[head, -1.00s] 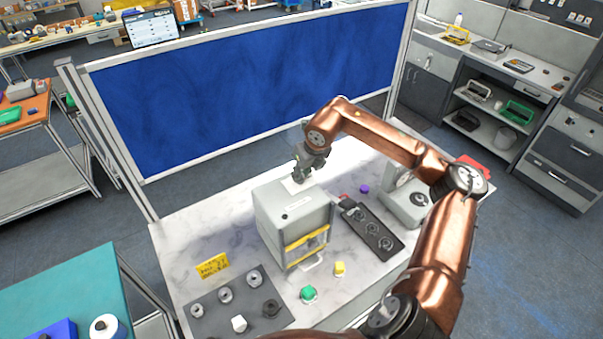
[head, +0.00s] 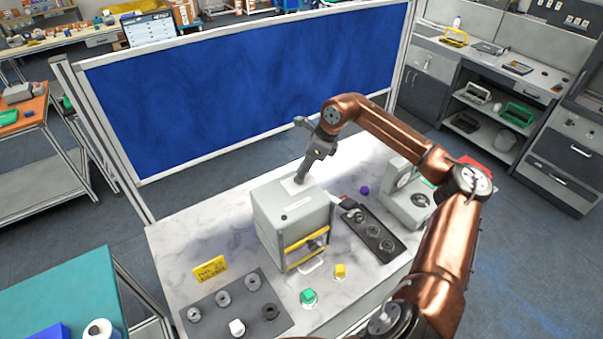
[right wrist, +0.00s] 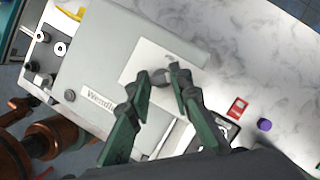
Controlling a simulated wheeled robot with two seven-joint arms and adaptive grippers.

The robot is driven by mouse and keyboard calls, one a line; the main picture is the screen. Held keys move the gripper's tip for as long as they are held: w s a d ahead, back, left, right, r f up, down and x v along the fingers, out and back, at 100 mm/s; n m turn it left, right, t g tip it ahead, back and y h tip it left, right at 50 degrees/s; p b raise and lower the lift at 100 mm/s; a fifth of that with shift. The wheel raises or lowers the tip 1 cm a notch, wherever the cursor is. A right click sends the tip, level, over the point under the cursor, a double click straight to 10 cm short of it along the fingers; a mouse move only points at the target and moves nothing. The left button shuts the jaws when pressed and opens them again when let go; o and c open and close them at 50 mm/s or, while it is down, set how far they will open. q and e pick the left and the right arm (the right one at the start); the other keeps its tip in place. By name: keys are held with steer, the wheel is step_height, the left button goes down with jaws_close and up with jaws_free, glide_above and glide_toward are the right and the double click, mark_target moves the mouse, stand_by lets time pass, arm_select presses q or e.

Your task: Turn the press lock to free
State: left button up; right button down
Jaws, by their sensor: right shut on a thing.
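The press (head: 292,220) is a light grey box with a yellow bar (head: 306,243) across its front, standing on the marble-look table. In the right wrist view its lid (right wrist: 120,60) carries a pale square plate (right wrist: 150,55). A small grey knob, the press lock (right wrist: 160,77), sits on this plate. My right gripper (right wrist: 162,82) has its fingertips closed around the knob; in the head view the gripper (head: 301,180) comes down at a tilt onto the press top. The fingers partly hide the knob, and I cannot read its marking. My left gripper does not show.
A black tray (head: 372,232) with round parts and a grey device (head: 408,208) stand right of the press. A dark mat (head: 260,317) with several knobs lies in front. Green (head: 309,297) and yellow (head: 340,271) buttons stand near the front edge.

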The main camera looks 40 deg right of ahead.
steer(key=n, duration=0.2)
steer(key=n+g+y+p, duration=0.1)
steer(key=n, duration=0.2)
steer(key=shift+w+d+r+n+g, duration=0.1)
steer(key=shift+w+n+g, duration=0.1)
steer(key=shift+n+g, duration=0.1)
steer(key=shift+n+g+y+p, duration=0.3)
steer(key=shift+n+g+p, duration=0.35)
steer(key=shift+n, duration=1.15)
steer(key=c, duration=1.7)
jaws_free()
steer(key=shift+c, duration=0.2)
steer(key=shift+d+r, duration=0.1)
steer(key=shift+d, duration=0.05)
steer(key=v, duration=1.1)
steer(key=shift+r, duration=0.2)
